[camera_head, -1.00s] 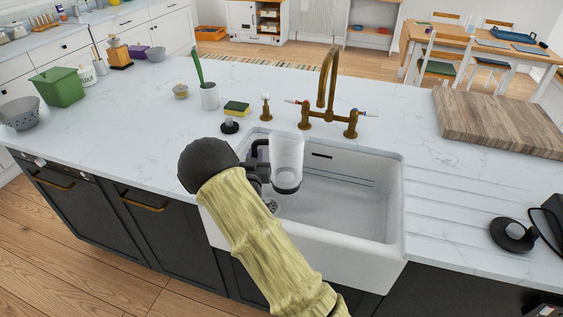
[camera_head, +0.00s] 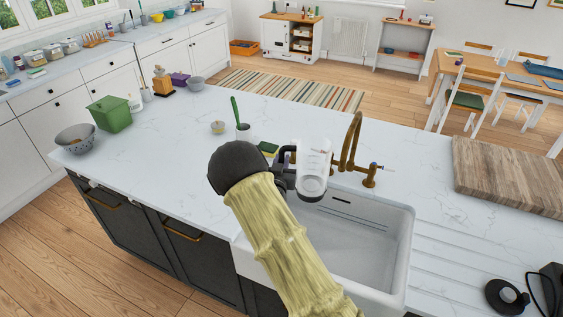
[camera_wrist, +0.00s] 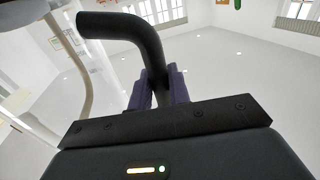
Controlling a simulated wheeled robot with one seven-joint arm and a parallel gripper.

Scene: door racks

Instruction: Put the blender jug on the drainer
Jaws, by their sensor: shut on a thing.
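The blender jug (camera_head: 313,168) is a clear jug with a dark base ring and a black handle. My gripper (camera_head: 287,168) is shut on its handle and holds the jug roughly upright above the back left part of the white sink. In the wrist view the purple finger pads (camera_wrist: 160,88) clamp the black handle (camera_wrist: 140,38), with the clear jug wall at the left. The drainer (camera_head: 465,262) seems to be the grooved worktop area right of the sink. My arm hides part of the sink's left side.
A brass tap (camera_head: 352,150) stands behind the sink (camera_head: 370,245), close right of the jug. A wooden board (camera_head: 510,175) lies at the back right. A black round object (camera_head: 506,296) sits at the front right. A sponge (camera_head: 268,149) and brush holder (camera_head: 243,132) stand behind my gripper.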

